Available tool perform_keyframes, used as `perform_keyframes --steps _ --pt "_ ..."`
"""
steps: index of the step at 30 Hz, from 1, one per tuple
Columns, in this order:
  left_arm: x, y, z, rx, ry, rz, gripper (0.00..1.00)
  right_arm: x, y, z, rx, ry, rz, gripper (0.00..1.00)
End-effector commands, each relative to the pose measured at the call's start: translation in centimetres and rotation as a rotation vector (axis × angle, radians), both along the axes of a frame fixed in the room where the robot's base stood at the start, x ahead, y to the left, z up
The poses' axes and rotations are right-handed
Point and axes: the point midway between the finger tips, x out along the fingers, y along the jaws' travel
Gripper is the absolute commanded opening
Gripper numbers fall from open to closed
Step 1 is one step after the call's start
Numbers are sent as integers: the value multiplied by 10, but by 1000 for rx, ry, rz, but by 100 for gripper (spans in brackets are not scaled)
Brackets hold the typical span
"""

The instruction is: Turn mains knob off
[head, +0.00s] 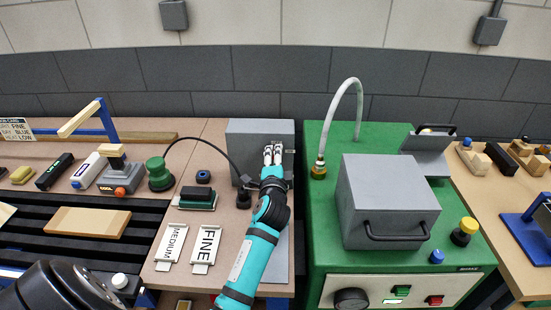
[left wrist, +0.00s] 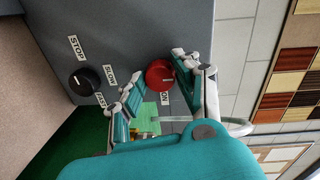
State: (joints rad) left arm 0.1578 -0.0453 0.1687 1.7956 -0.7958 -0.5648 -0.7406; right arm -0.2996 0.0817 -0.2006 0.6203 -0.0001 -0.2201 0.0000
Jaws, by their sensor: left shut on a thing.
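The red knob (left wrist: 160,73) is on the face of a grey control box in the left wrist view. A label reading ON is beside it. My left gripper (left wrist: 158,82) is shut on the red knob, with a finger on either side. In the head view my left gripper (head: 272,155) is at the front of the grey box (head: 262,128) and hides the red knob. A black knob (left wrist: 83,82) with STOP, SLOW and FAST labels is on the same face. My right gripper is not in view.
A green machine (head: 318,150) with a grey lidded box (head: 385,195) stands just right of my left arm.

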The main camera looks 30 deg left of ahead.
Motion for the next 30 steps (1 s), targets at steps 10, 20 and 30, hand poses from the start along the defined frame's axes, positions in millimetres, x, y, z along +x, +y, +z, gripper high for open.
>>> perform_keyframes --steps 10,20,30 --pt "0 0 -2 -8 1 0 0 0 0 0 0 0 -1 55" --pt "0 0 -1 -6 0 0 55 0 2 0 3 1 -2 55" --pt "-15 -9 0 -5 -1 -1 55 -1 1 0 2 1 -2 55"
